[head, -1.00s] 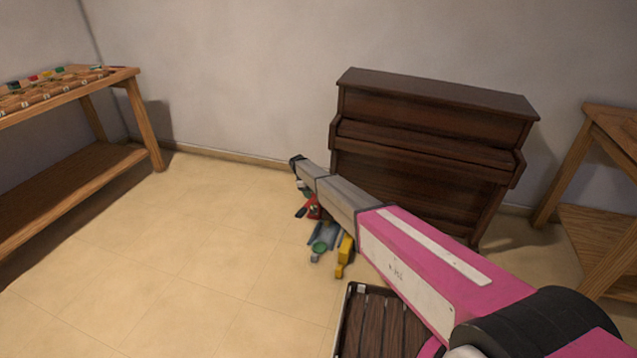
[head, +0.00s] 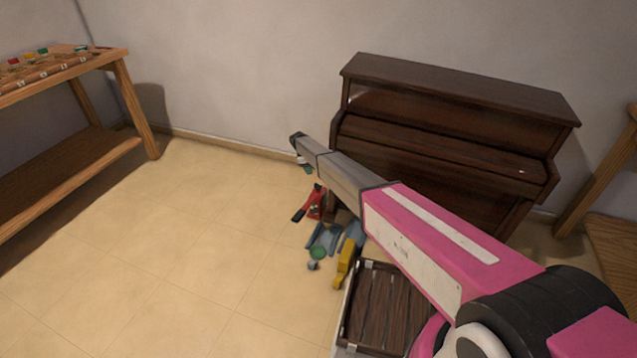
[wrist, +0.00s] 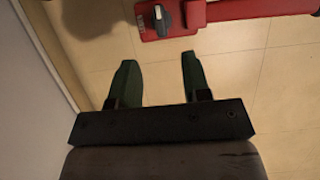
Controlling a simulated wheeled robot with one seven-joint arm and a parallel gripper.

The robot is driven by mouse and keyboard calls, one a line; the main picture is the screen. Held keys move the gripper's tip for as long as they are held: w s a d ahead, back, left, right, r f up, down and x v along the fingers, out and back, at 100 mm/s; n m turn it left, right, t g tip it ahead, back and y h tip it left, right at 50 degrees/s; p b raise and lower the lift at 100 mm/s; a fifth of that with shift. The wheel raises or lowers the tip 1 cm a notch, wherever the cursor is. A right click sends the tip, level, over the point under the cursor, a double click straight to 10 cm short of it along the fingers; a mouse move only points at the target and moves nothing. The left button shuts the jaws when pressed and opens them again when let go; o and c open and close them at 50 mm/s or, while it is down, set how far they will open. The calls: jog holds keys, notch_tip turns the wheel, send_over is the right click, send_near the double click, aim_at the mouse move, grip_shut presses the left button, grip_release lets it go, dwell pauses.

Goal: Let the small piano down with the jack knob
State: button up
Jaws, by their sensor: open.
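The dark brown upright piano (head: 455,95) stands against the back wall. A red jack (head: 314,205) sits on the floor at its left end, partly hidden by my arm; whether it bears the piano cannot be told. In the wrist view the red jack body (wrist: 225,12) crosses the top, with a dark grey knob (wrist: 162,20) with a light mark on its plate. My gripper (wrist: 156,72) has its two green fingers spread and empty. The knob lies beyond the fingertips, between their lines, apart from them. In the head view my gripper (head: 307,168) shows only as a small green tip.
Blue-grey stands with a green disc (head: 318,252) and a yellow object (head: 346,262) lie on the floor by the jack. A wooden slatted tray (head: 385,305) is in front. Wooden benches stand left (head: 130,100) and right (head: 600,185). The floor at left is clear.

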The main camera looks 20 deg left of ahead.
aim_at(318, 184)
jog(key=x, duration=1)
jog(key=shift+f, duration=0.1)
grip_shut()
